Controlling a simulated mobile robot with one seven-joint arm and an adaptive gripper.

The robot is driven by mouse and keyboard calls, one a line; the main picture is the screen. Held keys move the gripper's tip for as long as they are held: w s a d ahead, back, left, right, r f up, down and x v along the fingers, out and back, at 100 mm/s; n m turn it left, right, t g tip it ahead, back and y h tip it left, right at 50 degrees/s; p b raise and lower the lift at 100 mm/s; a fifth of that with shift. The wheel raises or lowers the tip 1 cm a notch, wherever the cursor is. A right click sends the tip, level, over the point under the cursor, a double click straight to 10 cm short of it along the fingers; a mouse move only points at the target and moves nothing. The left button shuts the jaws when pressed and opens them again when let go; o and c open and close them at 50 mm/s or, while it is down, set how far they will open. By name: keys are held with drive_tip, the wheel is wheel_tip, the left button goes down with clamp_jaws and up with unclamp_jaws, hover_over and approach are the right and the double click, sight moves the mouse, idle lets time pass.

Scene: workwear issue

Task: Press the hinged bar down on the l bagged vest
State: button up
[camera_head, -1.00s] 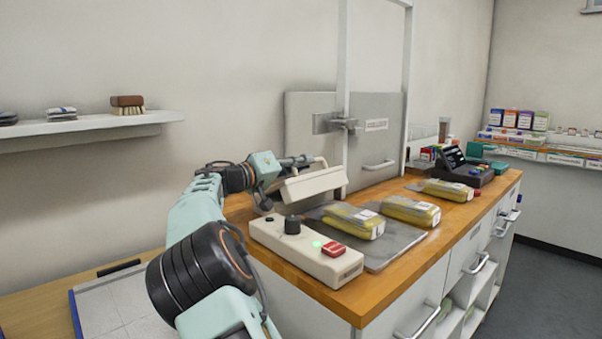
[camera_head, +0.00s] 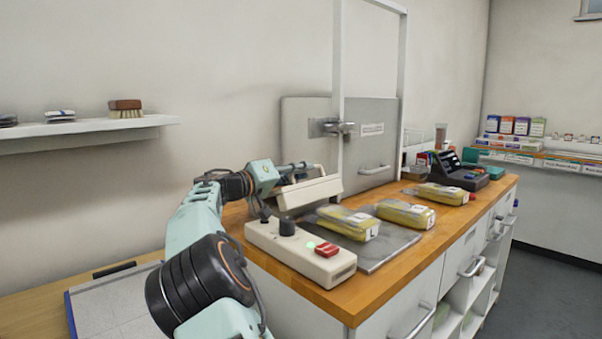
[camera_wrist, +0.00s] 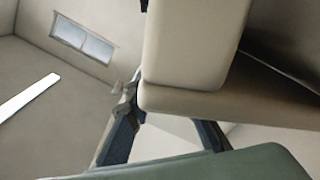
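The cream hinged bar (camera_head: 312,192) stands raised at a tilt behind the cream control box (camera_head: 300,252) of the sealer, and fills much of the wrist view (camera_wrist: 195,60). The bagged vest marked L (camera_head: 350,224) is yellow in clear plastic and lies on the grey metal plate (camera_head: 388,250), right of the bar. The bar is above and apart from it. My gripper (camera_head: 300,170) is at the bar's upper back edge. Its fingers are small here and partly hidden in the wrist view, so contact and opening are unclear.
Two more yellow bagged vests, one mid-counter (camera_head: 406,213) and one farther right (camera_head: 442,194), lie on the wooden counter (camera_head: 375,298). A dark terminal (camera_head: 462,172) stands at the far end. A white upright frame (camera_head: 337,80) rises behind the bar. The box has a red button (camera_head: 327,250).

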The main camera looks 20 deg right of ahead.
drive_tip(key=shift+o, duration=0.4)
drive_tip(key=shift+s+a, duration=0.1)
drive_tip(key=shift+a, duration=0.25)
drive_tip(key=v, duration=1.1)
drive_tip(key=shift+s, duration=0.15)
drive_tip(key=shift+a, duration=0.25)
drive_tip(key=v, duration=1.2)
drive_tip(key=shift+s+a, duration=0.1)
